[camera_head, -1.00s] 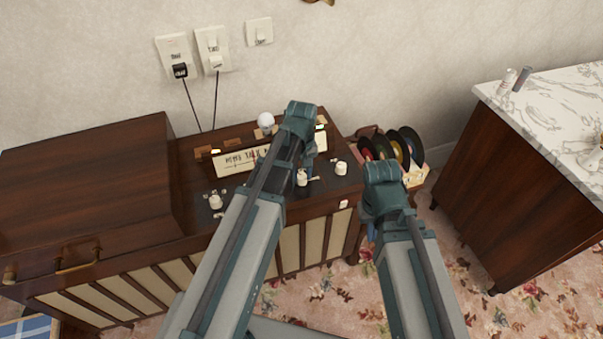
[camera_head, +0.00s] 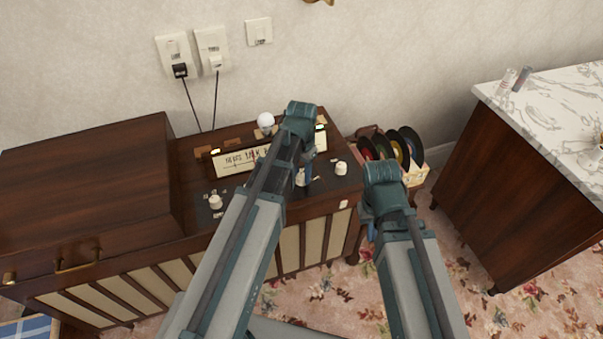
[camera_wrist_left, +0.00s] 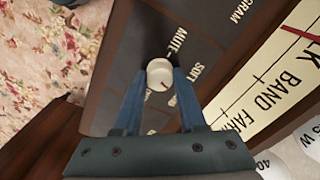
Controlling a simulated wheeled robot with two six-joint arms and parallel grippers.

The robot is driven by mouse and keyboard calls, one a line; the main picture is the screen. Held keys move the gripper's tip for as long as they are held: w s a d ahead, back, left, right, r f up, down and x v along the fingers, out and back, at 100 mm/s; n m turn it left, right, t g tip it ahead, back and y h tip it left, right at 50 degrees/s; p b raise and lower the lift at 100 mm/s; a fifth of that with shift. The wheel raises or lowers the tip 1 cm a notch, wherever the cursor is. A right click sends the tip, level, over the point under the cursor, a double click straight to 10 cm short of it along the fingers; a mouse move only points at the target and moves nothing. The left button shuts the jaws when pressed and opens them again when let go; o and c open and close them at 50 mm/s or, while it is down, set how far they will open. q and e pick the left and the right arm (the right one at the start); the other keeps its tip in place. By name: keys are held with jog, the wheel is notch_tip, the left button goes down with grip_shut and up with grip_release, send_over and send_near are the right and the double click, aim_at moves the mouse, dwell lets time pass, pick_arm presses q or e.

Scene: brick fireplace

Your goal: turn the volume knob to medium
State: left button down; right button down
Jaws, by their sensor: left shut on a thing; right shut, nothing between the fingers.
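The volume knob (camera_wrist_left: 159,72) is a round cream knob with a red mark, on the dark control panel of a wooden radio cabinet. In the left wrist view the labels MUTE and SOFT are readable beside it; other labels are partly covered. The red mark points toward the lower right of that picture. My left gripper (camera_wrist_left: 160,77) is shut on the knob, one blue finger on each side. In the head view the knob (camera_head: 301,178) is partly hidden by my left arm. My right gripper (camera_head: 371,232) is shut and empty, mostly hidden behind its own wrist, in front of the cabinet's right end.
Other cream knobs stand left (camera_head: 215,202) and right (camera_head: 341,168) on the panel. A lit tuning dial (camera_head: 238,161) lies behind. Records (camera_head: 400,148) stand in a rack right of the cabinet. A marble-topped counter (camera_head: 560,110) is further right.

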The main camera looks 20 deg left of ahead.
aim_at(302, 175)
pick_arm(q)
jog(key=shift+m, duration=1.1)
jog(key=shift+c, duration=2.4)
grip_release()
jog(key=shift+r, duration=0.15)
notch_tip(302, 175, up, 14)
jog(key=p, duration=1.4)
jog(key=shift+f, duration=0.2)
